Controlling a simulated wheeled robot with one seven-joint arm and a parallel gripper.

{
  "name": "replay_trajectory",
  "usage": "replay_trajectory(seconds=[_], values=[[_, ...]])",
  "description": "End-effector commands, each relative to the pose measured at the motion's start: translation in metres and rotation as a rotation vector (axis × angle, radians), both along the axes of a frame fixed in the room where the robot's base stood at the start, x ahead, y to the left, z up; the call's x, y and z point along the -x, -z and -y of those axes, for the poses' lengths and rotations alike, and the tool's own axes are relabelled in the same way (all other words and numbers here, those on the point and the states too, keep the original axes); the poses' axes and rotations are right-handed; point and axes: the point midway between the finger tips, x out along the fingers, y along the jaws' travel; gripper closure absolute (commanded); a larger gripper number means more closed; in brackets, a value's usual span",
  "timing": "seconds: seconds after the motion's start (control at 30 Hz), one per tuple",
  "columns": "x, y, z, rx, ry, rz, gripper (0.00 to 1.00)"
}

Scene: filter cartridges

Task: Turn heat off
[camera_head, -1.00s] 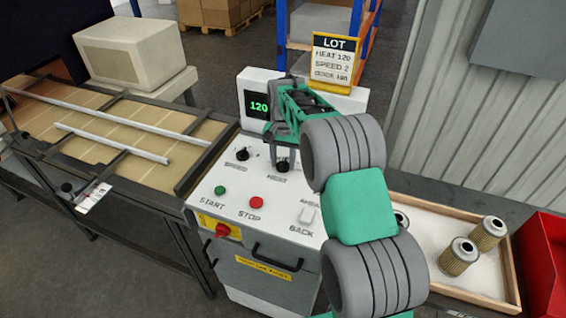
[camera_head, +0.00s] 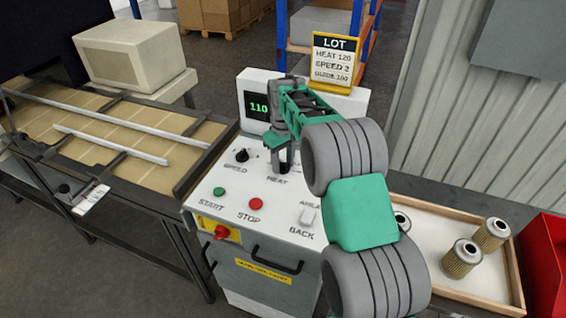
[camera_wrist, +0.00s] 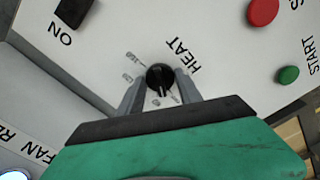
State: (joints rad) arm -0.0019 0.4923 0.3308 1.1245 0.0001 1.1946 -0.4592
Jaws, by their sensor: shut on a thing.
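The black HEAT knob (camera_wrist: 160,78) stands on the white control panel (camera_head: 225,178), and marks show around its edge in the wrist view. My gripper (camera_wrist: 160,92) has its two grey fingers closed on the knob, one on each side. In the head view my gripper (camera_head: 282,160) reaches down to the knob from above, and it hides most of the knob. The green display (camera_head: 260,106) behind it reads 110.
The SPEED knob (camera_head: 242,155) is just left of my gripper. The green START button (camera_head: 218,191), red STOP button (camera_head: 256,204) and a white switch (camera_head: 307,215) are nearer the front. A LOT sign (camera_head: 338,62) stands behind. A wooden tray (camera_head: 450,212) with filter cartridges is at right.

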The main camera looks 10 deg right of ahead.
Motion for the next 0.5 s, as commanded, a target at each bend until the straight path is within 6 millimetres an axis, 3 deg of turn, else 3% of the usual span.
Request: replay_trajectory(seconds=[0.5], values=[[-0.0010,-0.0019,-0.0004,0.000,-0.319,0.004,0.99]])
